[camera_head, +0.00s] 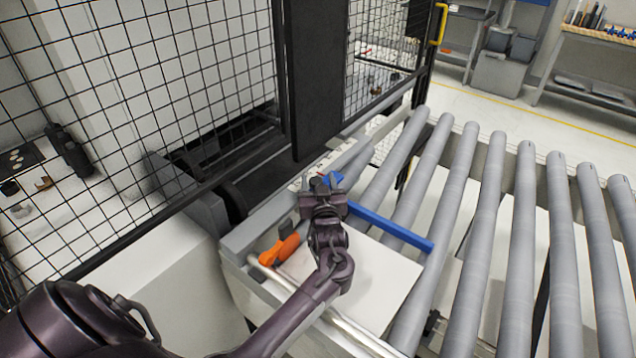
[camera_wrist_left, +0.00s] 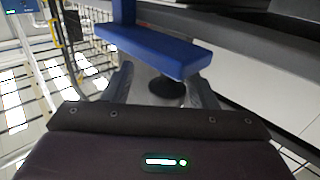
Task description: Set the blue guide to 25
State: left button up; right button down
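The blue guide (camera_head: 390,225) is a long bar that reaches out over the rollers, with a smaller blue part (camera_head: 333,178) at its rail end. My left gripper (camera_head: 322,190) is at the rail end of the guide and hides part of it. In the left wrist view the guide (camera_wrist_left: 155,48) is close in front of the fingers (camera_wrist_left: 160,88). The fingers stand apart with a gap between them; I cannot tell whether they touch the guide. Any scale reading is too small or hidden to read. My right gripper is not in view.
An orange handle (camera_head: 280,248) sits on the rail just left of my left arm. A white panel (camera_head: 375,280) lies beside the rail, below the guide. Grey rollers (camera_head: 490,200) fill the right. A black mesh fence (camera_head: 190,90) stands behind the rail.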

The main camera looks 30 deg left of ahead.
pick_arm(q)
jog(key=shift+s+r, duration=0.1)
jog(key=shift+s, duration=0.25)
jog(key=b+v, duration=0.2)
jog(key=v, duration=0.5)
jog(key=shift+d, duration=0.25)
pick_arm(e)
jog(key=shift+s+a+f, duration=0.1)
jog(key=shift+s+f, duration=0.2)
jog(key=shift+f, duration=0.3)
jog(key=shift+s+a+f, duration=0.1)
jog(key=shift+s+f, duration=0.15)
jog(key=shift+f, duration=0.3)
